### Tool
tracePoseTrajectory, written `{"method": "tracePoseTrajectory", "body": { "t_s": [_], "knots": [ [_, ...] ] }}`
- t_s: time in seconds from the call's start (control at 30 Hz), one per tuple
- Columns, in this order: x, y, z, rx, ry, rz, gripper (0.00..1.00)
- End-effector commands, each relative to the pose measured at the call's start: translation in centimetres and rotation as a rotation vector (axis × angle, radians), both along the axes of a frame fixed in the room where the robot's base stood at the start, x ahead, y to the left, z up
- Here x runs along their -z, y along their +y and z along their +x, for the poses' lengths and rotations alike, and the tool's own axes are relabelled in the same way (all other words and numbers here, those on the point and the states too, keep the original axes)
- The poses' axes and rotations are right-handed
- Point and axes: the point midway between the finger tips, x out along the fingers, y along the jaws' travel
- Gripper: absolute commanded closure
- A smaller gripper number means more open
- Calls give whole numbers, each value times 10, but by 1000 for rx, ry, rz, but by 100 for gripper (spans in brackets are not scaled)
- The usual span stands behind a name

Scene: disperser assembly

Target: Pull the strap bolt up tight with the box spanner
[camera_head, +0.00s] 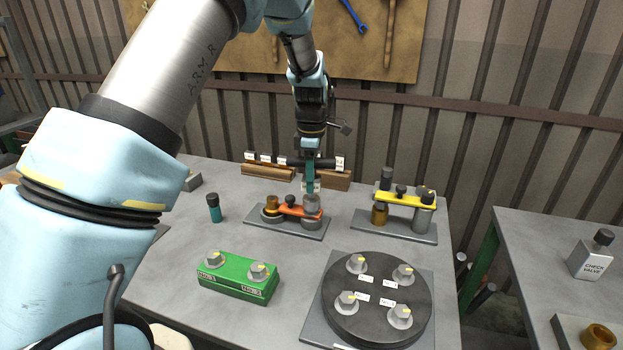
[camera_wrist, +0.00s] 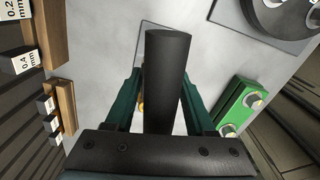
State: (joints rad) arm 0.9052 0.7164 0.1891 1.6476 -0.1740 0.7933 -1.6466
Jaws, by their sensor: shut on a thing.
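My gripper (camera_head: 310,187) points down over the orange strap (camera_head: 291,209) fixture, at the back middle of the table. Its teal fingers are shut on the box spanner, whose thick black bar (camera_wrist: 167,80) runs between them in the wrist view. In the head view a black bar (camera_head: 324,163) sticks out to the right at finger height. Below the fingertips is a grey cylinder (camera_head: 312,201) at the strap's right end; a brass cylinder (camera_head: 271,204) stands at its left end. I cannot tell whether the spanner sits on the strap bolt, as the fingers hide it.
A yellow strap (camera_head: 410,199) fixture stands to the right. Wooden blocks (camera_head: 267,173) with labelled gauges lie behind. A teal, black-topped item (camera_head: 214,208) stands left. A green block (camera_head: 238,279) with knobs and a dark round plate (camera_head: 376,298) are in front.

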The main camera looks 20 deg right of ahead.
Motion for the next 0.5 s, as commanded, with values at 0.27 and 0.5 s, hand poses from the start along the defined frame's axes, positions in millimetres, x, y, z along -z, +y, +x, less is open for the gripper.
{"method": "tracePoseTrajectory", "body": {
  "t_s": [0.27,0.5],
  "knots": [
    [-19,-1,0,0,-2,-2,100],
    [-32,-1,0,0,-2,-2,100]
  ]
}}
